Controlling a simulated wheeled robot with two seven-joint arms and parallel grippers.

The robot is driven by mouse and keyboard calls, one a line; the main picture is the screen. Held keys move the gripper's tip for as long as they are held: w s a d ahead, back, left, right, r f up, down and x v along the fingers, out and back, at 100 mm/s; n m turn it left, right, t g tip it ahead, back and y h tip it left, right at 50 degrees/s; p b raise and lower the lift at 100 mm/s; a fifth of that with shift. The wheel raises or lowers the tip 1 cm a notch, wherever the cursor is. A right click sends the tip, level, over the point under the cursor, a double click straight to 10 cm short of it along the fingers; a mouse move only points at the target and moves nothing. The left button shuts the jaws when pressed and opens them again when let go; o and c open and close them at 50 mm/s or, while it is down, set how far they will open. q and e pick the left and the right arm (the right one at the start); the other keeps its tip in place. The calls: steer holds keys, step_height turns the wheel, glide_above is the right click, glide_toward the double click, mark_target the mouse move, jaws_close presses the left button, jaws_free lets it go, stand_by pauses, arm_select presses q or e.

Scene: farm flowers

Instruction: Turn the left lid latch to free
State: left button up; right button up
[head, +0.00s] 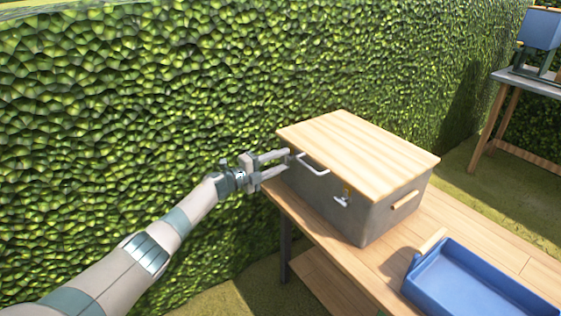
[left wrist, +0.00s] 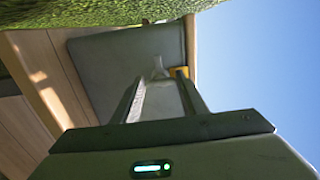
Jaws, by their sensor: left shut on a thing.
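A grey box (head: 323,190) with a light wooden lid (head: 358,152) stands on a wooden table. My left gripper (head: 287,161) is at the left end of the box's front face, its two fingers reaching in just below the lid edge. It is shut on the left lid latch, a small pale metal piece (left wrist: 158,67) with a brass-yellow part (left wrist: 179,72) beside it in the left wrist view. In the head view the fingers mostly hide this latch. The right lid latch (head: 343,202) hangs on the front face, clear of the gripper. My right gripper is not in view.
A white handle (head: 313,164) sticks out from the front, right of my left gripper. A blue tray (head: 470,283) lies on the wooden table (head: 383,262) at the right. A tall hedge (head: 130,110) runs close behind. Another table (head: 530,82) stands farther back.

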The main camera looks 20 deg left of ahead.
arm_select(q)
steer(key=o, duration=1)
steer(key=shift+o, duration=0.2)
steer(key=shift+s+a, duration=0.1)
steer(key=shift+s, duration=0.05)
steer(key=v, duration=1.7)
steer(key=shift+p, duration=0.3)
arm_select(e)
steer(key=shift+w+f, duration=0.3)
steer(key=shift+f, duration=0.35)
arm_select(q)
steer(key=shift+f, duration=0.1)
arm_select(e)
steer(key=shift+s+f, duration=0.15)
